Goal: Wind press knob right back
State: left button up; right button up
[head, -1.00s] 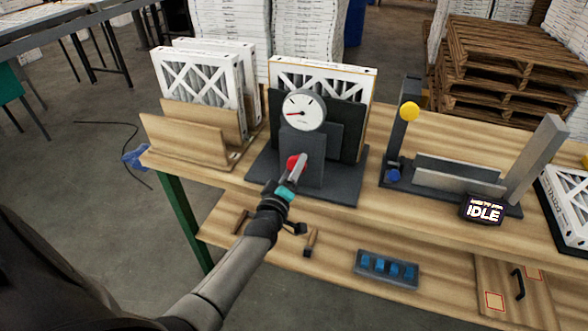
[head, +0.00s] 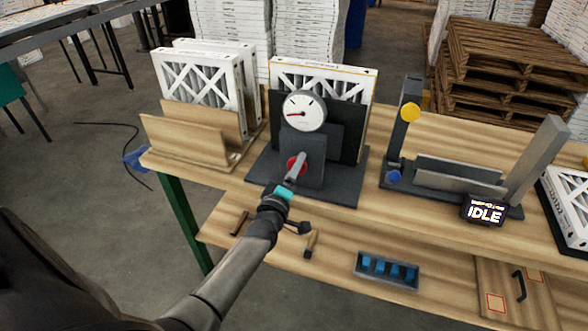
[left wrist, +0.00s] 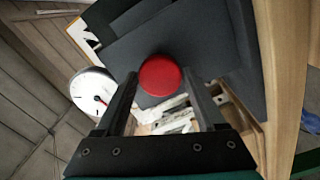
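The press knob (head: 292,163) is a red round knob on the front of the dark grey press (head: 316,150), below a white dial gauge (head: 304,111) whose red needle points left. My left gripper (head: 298,163) is in front of the knob and hides part of it. In the left wrist view, the red knob (left wrist: 160,76) lies between the two dark fingertips, with small gaps on both sides, so the gripper (left wrist: 159,75) is open around or just in front of it; I cannot tell the exact depth. My right gripper is not in view.
A boxed filter (head: 322,72) stands in the press. Filters (head: 205,80) stand in a wooden rack (head: 185,140) at left. A grey fixture (head: 455,172) with an IDLE display (head: 484,211) stands at right. The lower shelf holds a tray of blue parts (head: 387,268).

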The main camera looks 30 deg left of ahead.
pick_arm(q)
jog(key=shift+o, duration=1.4)
jog(key=v, duration=1.5)
jog(key=shift+s+p, duration=0.2)
jog(key=shift+p, duration=0.2)
